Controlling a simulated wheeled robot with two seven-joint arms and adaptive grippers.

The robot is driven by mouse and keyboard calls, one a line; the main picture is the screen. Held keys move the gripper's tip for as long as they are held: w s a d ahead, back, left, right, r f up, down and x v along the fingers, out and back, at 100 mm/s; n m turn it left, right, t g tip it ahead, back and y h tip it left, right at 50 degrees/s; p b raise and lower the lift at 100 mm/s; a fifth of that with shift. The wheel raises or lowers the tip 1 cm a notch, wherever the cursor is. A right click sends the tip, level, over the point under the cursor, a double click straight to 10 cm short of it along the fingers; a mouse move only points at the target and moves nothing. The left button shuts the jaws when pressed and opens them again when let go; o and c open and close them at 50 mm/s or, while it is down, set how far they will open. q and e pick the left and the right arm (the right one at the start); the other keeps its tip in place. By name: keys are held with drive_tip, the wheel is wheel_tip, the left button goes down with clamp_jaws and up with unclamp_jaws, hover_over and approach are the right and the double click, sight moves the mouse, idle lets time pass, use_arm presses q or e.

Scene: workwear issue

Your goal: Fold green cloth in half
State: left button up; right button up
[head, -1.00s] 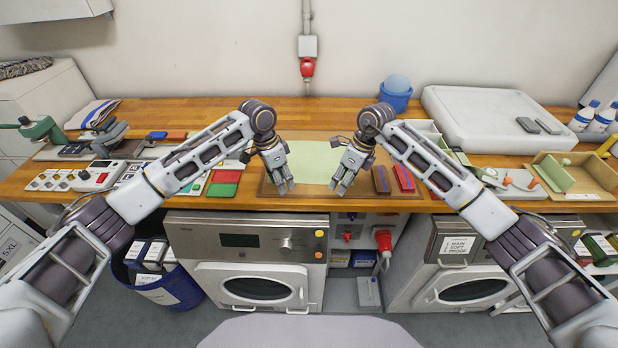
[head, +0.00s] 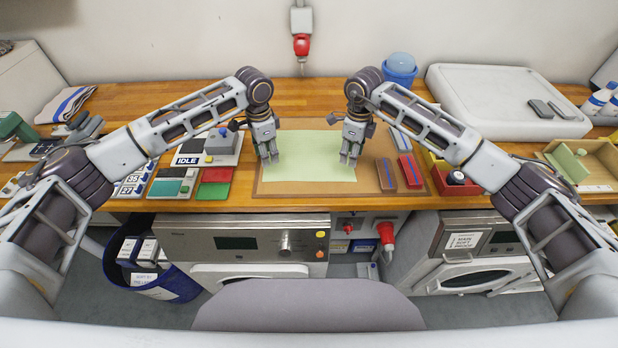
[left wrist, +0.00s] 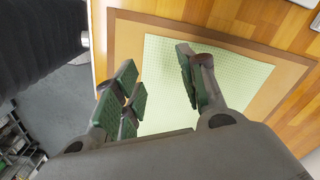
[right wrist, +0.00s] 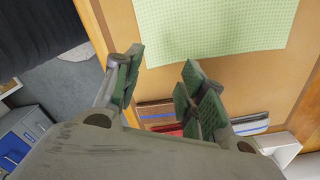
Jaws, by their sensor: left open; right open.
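The green cloth (head: 308,155) lies flat and unfolded on a brown mat (head: 300,188) on the wooden counter. It also shows in the left wrist view (left wrist: 165,85) and in the right wrist view (right wrist: 210,25). My left gripper (head: 271,160) is open above the cloth's near left part; in its wrist view (left wrist: 160,95) the fingers stand apart with nothing between them. My right gripper (head: 348,160) is open near the cloth's right edge; its fingers (right wrist: 160,75) are apart and empty. I cannot tell whether either gripper touches the cloth.
A panel marked IDLE (head: 205,148) and coloured pads (head: 215,190) stand left. A blue bucket (head: 400,70) and a white slab (head: 500,105) are behind right. Washing machines (head: 240,245) sit below the counter.

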sight(270, 176)
use_arm(q)
drive_tip(key=shift+s+d+r, duration=0.1)
drive_tip(key=shift+s+r, duration=0.05)
drive_tip(key=shift+s, duration=0.1)
use_arm(e)
drive_tip(key=shift+s+r, duration=0.15)
drive_tip(key=shift+s, duration=0.1)
use_arm(q)
drive_tip(key=shift+w+f, duration=0.1)
drive_tip(key=shift+f, duration=3.95)
use_arm(e)
drive_tip(key=shift+w+f, duration=0.1)
drive_tip(key=shift+f, duration=3.95)
use_arm(q)
drive_tip(key=shift+f, duration=0.15)
use_arm(e)
drive_tip(key=shift+f, duration=0.2)
use_arm(q)
drive_tip(key=shift+f, duration=0.15)
clamp_jaws()
use_arm(e)
drive_tip(key=shift+f, duration=0.1)
clamp_jaws()
